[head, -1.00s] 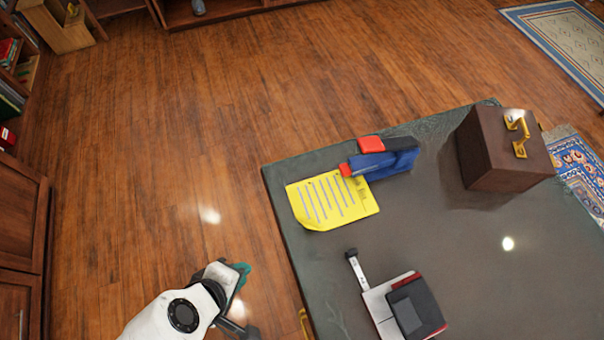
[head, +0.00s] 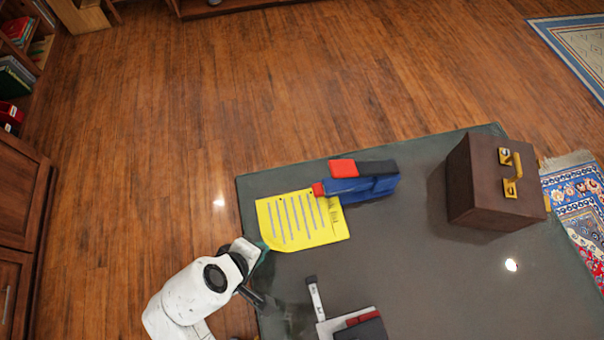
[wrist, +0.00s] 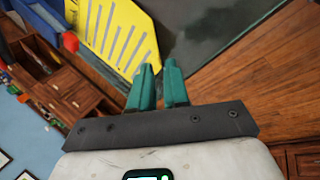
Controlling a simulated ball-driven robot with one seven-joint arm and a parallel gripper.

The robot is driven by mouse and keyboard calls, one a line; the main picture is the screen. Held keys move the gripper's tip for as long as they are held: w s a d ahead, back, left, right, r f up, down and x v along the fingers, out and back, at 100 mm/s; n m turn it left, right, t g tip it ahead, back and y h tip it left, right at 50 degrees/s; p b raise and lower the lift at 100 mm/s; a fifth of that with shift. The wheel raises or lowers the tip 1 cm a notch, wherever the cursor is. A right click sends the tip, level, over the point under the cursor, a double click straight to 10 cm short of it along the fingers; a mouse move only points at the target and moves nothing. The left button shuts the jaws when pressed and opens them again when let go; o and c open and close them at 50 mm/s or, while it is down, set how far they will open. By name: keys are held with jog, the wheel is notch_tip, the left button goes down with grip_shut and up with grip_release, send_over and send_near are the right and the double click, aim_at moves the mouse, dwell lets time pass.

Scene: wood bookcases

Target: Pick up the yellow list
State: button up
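The yellow list (head: 302,222) lies near the left edge of the dark desk, with rows of grey lines on it. Its near-left corner looks curled. In the wrist view the list (wrist: 112,35) shows just beyond the fingers. My gripper (head: 264,254) is at the desk's left edge, close by that corner. In the wrist view its two teal fingers (wrist: 160,68) stand a narrow gap apart, with nothing clearly held between them. Whether a finger touches the list cannot be told.
A blue stapler-like tool (head: 358,184) with a red end adjoins the list's far edge. A brown case (head: 478,185) stands at the right. A device with a grey lever (head: 316,298) is near the front. The desk's middle is clear.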

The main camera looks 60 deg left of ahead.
jog(key=shift+p+x, duration=0.3)
jog(key=shift+x, duration=2.35)
jog(key=shift+r, duration=0.1)
jog(key=shift+c, duration=0.5)
grip_shut()
